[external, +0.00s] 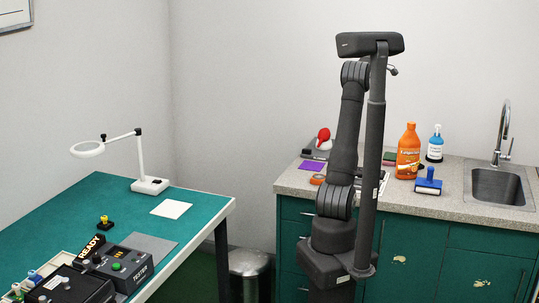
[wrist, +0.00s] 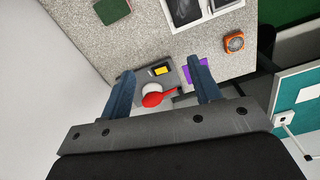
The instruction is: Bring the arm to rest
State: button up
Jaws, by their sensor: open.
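My arm (external: 345,140) stands upright in the external view, in front of the grey counter. My gripper (wrist: 165,68) is open in the wrist view, its two blue-grey fingers wide apart with nothing held between them. The camera looks past the fingers at the counter, where a red-topped item (wrist: 155,98) and a dark tray (wrist: 172,80) show between the fingers. A purple card (wrist: 188,74) lies beside the right fingertip. I cannot tell the gripper's height over the counter. In the external view the gripper itself is hard to make out.
The counter (external: 460,205) holds an orange bottle (external: 408,150), a blue bottle (external: 435,146), a blue roller (external: 428,182) and a sink (external: 497,186). At left, a green bench (external: 110,195) carries a lamp (external: 148,185), a white sheet (external: 171,209) and a tester box (external: 125,265). A bin (external: 249,270) stands between.

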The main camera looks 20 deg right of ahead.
jog(key=w+a+n, duration=0.2)
jog(key=w+a, duration=0.3)
jog(key=a, duration=0.5)
jog(key=w+a+n, duration=0.2)
jog(key=w+a, duration=0.4)
jog(key=a, duration=0.4)
jog(key=w+a+n, duration=0.1)
jog(key=w+a, duration=0.5)
jog(key=a, duration=0.5)
jog(key=shift+n, duration=0.4)
jog(key=shift+o, duration=0.4)
jog(key=shift+d+f, duration=0.1)
